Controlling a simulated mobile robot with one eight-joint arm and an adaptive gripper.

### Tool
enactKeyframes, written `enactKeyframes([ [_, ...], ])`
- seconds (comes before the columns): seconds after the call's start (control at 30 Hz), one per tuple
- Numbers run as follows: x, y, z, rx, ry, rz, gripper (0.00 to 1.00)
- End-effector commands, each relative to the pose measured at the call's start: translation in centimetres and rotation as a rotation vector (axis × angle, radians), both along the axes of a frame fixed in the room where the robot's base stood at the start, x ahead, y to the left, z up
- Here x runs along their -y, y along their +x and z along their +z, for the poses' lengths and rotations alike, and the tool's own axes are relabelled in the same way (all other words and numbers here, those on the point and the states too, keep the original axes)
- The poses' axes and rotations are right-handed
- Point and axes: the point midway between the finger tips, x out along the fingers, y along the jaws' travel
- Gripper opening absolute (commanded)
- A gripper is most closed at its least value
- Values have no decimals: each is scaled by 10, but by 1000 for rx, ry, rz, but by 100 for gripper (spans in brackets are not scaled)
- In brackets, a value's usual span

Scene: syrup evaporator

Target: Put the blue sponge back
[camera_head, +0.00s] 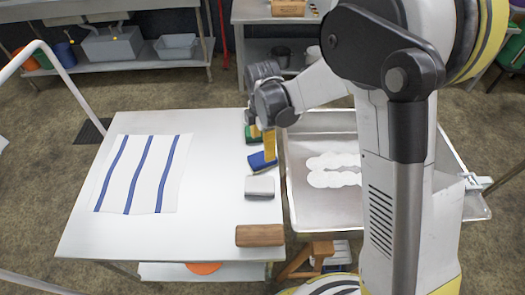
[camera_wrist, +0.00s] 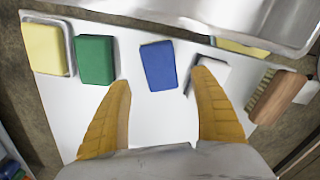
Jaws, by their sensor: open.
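The blue sponge (camera_head: 258,162) lies on the white table, in a row between a green sponge (camera_head: 250,134) and a pale grey block (camera_head: 260,187). In the wrist view the blue sponge (camera_wrist: 159,64) is tilted slightly and shows just beyond and between my fingertips. My gripper (camera_head: 263,145) is open with yellow fingers pointing down over this row. In the wrist view my gripper (camera_wrist: 161,80) has nothing between its fingers that looks held. I cannot tell how far the fingertips are above the sponge.
A yellow sponge (camera_wrist: 45,47) sits in a shallow pale holder beside the green sponge (camera_wrist: 95,59). A wooden brush (camera_head: 260,235) lies at the near end of the row. A striped cloth (camera_head: 140,174) covers the table's left. A metal sink (camera_head: 310,204) with pale discs adjoins the right edge.

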Motion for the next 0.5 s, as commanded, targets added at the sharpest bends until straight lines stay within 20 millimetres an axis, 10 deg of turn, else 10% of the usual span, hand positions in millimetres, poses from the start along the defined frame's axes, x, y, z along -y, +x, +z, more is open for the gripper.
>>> enactKeyframes([
  [0.5, 3, -1, 52, 7, 3, -24, 73],
])
